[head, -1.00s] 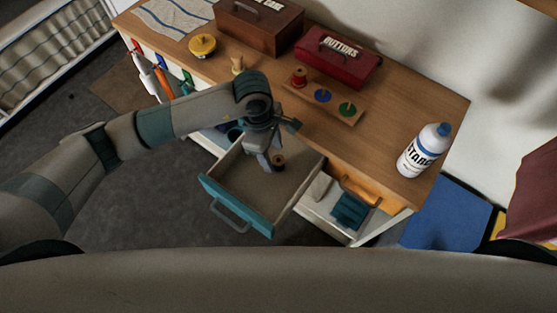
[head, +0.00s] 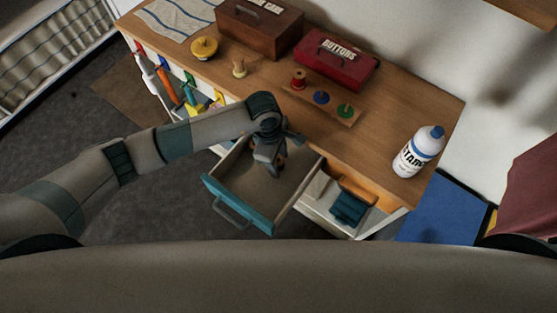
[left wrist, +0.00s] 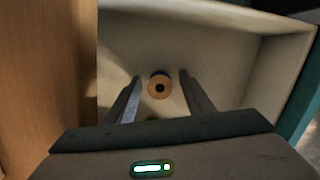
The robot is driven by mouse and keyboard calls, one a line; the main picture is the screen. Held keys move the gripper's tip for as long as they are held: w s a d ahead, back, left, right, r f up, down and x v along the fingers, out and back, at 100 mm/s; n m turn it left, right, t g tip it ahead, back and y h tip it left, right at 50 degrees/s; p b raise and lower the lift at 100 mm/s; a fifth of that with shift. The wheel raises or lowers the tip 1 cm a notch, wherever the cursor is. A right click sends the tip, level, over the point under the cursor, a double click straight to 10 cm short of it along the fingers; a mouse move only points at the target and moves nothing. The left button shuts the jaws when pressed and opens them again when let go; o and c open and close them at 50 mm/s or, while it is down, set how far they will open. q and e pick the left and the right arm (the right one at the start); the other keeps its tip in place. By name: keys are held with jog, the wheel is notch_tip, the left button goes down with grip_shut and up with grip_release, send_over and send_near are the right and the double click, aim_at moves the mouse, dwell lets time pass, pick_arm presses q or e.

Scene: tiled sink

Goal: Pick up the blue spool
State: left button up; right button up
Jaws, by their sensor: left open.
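A spool (left wrist: 159,86) with a tan wooden end and dark blue showing around its far edge stands in the open drawer (head: 230,208), seen end-on in the left wrist view. My left gripper (left wrist: 158,88) is open inside the drawer, with one finger on each side of the spool in that view. I see no clear contact between fingers and spool. In the head view my left gripper (head: 269,170) points down into the drawer and mostly hides the spool. My right gripper is not in view.
The drawer's walls surround my gripper, with the wooden desk top (head: 390,110) above. On it are a peg board (head: 335,112) with red, blue and green pieces, a red buttons box (head: 337,60) and a white bottle (head: 415,155). Another open drawer (head: 330,205) holds folded cloth.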

aim_at(283, 163)
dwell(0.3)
pick_arm(q)
jog(key=c, duration=1.1)
jog(key=shift+r+b, duration=0.4)
jog(key=shift+r, duration=0.15)
jog(key=r, duration=0.1)
jog(key=r+b, duration=0.2)
jog(key=shift+s+d+r, duration=0.1)
jog(key=shift+s+d, duration=0.25)
jog(key=s+d+r+b, duration=0.1)
jog(key=s+d+r, duration=0.1)
jog(key=s+d+r+b, duration=0.1)
jog(key=s+d+r, duration=0.1)
jog(key=s, duration=0.1)
jog(key=s+d+r+b, duration=0.1)
jog(key=s+d+r, duration=0.1)
jog(key=shift+s, duration=0.25)
jog(key=shift+s+d+r+b, duration=0.3)
jog(key=shift+s+d+r, duration=0.05)
jog(key=shift+s, duration=0.1)
